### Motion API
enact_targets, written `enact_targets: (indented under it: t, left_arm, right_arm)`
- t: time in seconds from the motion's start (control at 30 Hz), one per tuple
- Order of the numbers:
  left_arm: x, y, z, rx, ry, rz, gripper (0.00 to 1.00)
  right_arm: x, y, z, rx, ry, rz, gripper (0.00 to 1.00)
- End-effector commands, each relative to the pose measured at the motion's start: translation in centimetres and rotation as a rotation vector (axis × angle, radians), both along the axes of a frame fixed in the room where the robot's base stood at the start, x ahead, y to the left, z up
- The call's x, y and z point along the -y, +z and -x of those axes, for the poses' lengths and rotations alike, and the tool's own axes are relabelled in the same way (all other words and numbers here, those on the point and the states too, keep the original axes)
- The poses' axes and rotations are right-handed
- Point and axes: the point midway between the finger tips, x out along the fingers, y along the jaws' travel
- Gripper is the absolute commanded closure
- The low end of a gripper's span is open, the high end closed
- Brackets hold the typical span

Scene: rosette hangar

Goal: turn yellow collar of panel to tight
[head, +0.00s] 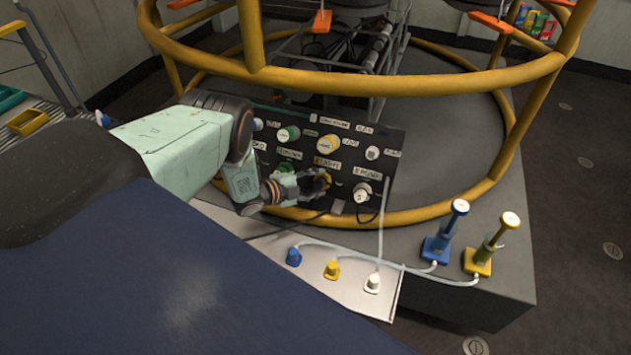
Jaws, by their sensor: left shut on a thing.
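The dark panel (385,140) stands in the middle of the head view, with knobs and small white labels on its face. A yellow collar (322,180) sits in its lower row, above the yellow plug on the tray. My left gripper (318,184) reaches in from the left and is shut on this collar; the fingers hide part of it. A yellow-ringed knob (328,144) with a pale face is in the row above. The label markings are too small to read, so the collar's setting cannot be told. My right gripper is not in view.
Green knobs (288,133) and a white connector with a cable (362,193) are on the panel. Blue (293,257), yellow (331,270) and white (372,283) plugs stand on a pale tray below. A yellow rail (430,84) arches above the panel.

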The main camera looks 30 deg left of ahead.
Motion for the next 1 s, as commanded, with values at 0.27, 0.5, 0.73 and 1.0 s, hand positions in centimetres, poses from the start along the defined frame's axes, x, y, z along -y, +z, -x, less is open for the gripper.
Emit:
enact_targets:
  t: [0.27, 0.5, 0.73, 1.0]
  left_arm:
    - [-0.09, -0.05, 0.04, -0.007, -0.01, -0.02, 0.85]
    - [-0.08, -0.06, 0.04, -0.006, -0.011, -0.021, 0.85]
    - [-0.06, -0.02, 0.02, -0.006, -0.011, -0.02, 0.38]
    - [-0.02, 0.01, -0.01, -0.005, -0.011, -0.018, 0.31]
  right_arm:
    - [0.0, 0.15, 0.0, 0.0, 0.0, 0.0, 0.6]
    - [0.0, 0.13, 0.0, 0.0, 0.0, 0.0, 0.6]
    - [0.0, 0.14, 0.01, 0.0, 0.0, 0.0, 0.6]
    - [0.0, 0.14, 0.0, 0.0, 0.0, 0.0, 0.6]
